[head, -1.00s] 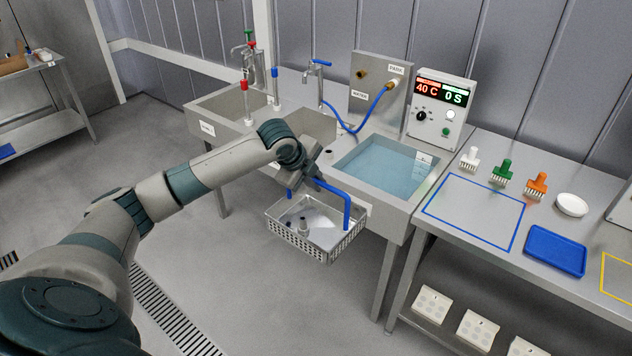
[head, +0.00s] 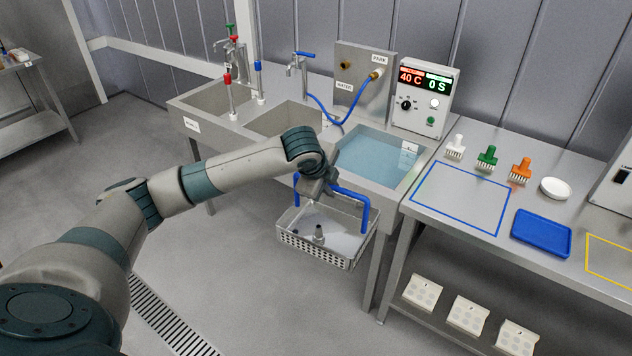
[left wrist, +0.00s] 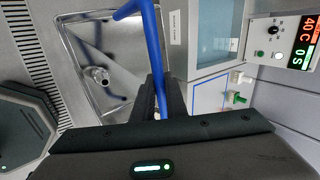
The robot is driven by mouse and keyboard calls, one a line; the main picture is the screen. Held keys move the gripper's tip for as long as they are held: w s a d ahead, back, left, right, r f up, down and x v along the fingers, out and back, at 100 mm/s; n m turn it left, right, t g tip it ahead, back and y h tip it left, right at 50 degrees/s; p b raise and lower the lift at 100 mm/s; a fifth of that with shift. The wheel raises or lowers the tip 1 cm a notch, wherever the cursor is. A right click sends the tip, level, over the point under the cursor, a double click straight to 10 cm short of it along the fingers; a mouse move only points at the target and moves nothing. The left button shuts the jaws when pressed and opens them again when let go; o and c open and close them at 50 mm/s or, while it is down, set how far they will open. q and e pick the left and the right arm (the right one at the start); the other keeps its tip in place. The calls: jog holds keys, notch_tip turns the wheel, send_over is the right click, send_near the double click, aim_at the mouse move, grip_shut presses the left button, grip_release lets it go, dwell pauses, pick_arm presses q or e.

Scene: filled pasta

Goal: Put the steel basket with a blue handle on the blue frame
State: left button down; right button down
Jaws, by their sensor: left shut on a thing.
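The steel basket (head: 325,238) with a blue handle (head: 352,195) hangs in the air in front of the water-filled sink, above the floor. It has perforated sides, and a small metal fitting shows inside it. My left gripper (head: 318,184) is shut on the blue handle from above. In the left wrist view, the blue handle (left wrist: 150,50) runs down between the dark fingers and the basket's inside (left wrist: 103,48) is at the left. The blue frame (head: 461,198) is a blue outline on the steel table to the right; its inside is bare. My right gripper is not in view.
The sink (head: 384,152) full of water lies behind the basket, beside the table. White, green (head: 487,157) and orange (head: 520,169) brushes and a white dish (head: 555,188) stand behind and right of the frame. A blue tray (head: 541,233) lies right of it.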

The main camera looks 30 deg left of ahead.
pick_arm(q)
jog(key=s+d+n+g+y+b, duration=0.1)
jog(key=s+d+n+y+b, duration=0.2)
jog(key=d, duration=0.7)
jog(key=s+d+n+b, duration=0.1)
jog(key=s+d+n, duration=0.3)
jog(key=d, duration=0.6)
jog(key=s+a+r+n+g+y+b, duration=0.3)
jog(key=s+a+n+g, duration=0.2)
jog(key=s+n, duration=0.5)
jog(key=shift+s+a+n+g+y, duration=0.3)
jog(key=shift+s+a+n+g, duration=0.1)
jog(key=shift+a, duration=0.55)
jog(key=shift+r, duration=0.1)
